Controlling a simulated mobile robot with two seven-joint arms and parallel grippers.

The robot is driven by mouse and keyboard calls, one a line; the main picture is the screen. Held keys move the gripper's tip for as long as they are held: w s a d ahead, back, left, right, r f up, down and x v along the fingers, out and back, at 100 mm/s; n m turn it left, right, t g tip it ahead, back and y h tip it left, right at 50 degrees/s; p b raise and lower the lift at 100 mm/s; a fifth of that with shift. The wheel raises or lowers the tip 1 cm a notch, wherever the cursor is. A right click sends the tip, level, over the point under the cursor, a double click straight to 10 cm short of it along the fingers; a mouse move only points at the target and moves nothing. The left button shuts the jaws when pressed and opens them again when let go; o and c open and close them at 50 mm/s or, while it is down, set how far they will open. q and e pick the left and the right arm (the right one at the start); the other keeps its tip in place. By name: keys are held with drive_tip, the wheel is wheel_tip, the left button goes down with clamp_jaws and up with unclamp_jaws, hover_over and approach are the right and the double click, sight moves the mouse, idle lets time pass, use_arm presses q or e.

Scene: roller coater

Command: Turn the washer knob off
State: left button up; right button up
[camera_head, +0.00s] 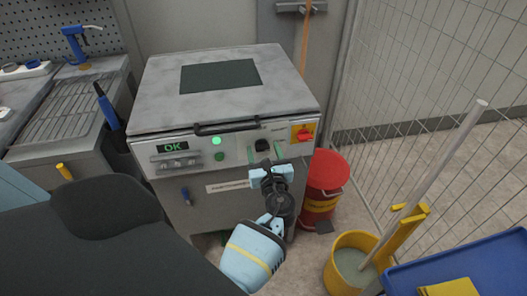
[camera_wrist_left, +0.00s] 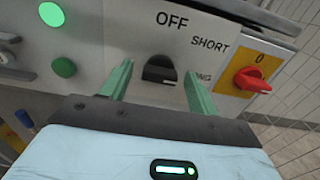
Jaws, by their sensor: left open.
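The washer (camera_head: 165,115) is a grey metal cabinet with a lid and a front control panel. Its black knob (camera_head: 263,146) is on the panel's right part. In the left wrist view the knob (camera_wrist_left: 160,71) sits below the word OFF, with SHORT to its upper right and a partly hidden label to its right. Which label it points to is unclear. My left gripper (camera_head: 265,160) is open in front of the panel. In the left wrist view its green fingers (camera_wrist_left: 158,90) stand on either side of the knob, apart from it. My right gripper is not in view.
A red rotary switch (camera_wrist_left: 253,80) on a yellow plate is right of the knob. A green button (camera_wrist_left: 64,67) and a lit green lamp (camera_wrist_left: 51,14) are left. A red bin (camera_head: 325,175) and yellow mop bucket (camera_head: 350,265) stand right of the washer.

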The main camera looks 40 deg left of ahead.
use_arm(q)
drive_tip(key=c, duration=1)
